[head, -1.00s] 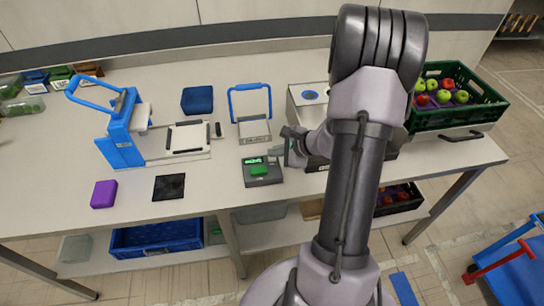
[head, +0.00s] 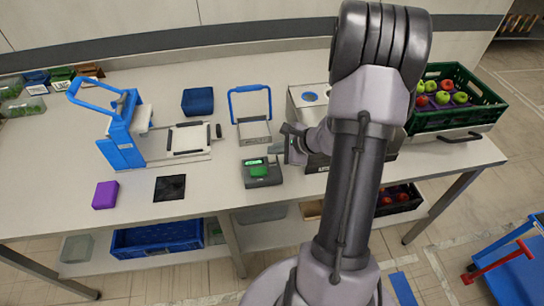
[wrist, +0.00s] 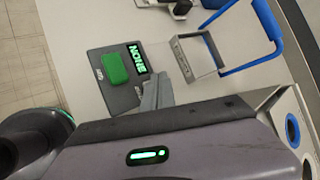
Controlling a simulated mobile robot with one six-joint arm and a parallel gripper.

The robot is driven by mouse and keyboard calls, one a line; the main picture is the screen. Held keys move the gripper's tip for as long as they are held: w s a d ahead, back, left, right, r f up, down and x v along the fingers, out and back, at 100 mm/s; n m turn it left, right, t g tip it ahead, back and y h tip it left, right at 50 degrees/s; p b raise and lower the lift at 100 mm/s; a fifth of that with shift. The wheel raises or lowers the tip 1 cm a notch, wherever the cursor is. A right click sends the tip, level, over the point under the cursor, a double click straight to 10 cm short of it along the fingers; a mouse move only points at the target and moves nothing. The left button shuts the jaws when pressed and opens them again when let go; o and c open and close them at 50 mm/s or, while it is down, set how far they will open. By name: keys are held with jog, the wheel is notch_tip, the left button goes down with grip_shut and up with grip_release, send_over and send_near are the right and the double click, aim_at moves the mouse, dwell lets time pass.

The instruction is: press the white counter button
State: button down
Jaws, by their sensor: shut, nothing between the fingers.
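The counter (head: 262,175) is a dark grey box on the table, with a lit green display and one large button (head: 259,170) that looks green, not white. In the wrist view, the counter (wrist: 122,98) lies flat with its green button (wrist: 115,68) in plain sight and uncovered. My gripper (head: 279,149) is shut and empty, just right of the counter and near its back right corner. In the wrist view, my gripper's grey fingers (wrist: 158,88) point toward the display edge, beside the button and apart from it. I cannot tell the exact height of the fingertips.
A scale-like stand with a blue handle (head: 250,88) stands behind the counter. A black pad (head: 170,188), a purple block (head: 105,195) and a blue press (head: 121,150) are to the left. A green crate of apples (head: 490,110) stands at right. Table in front of the counter is clear.

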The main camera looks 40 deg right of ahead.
aim_at(274, 159)
jog(key=shift+r, duration=0.1)
jog(key=shift+r+p, duration=1.65)
jog(key=shift+r, duration=0.8)
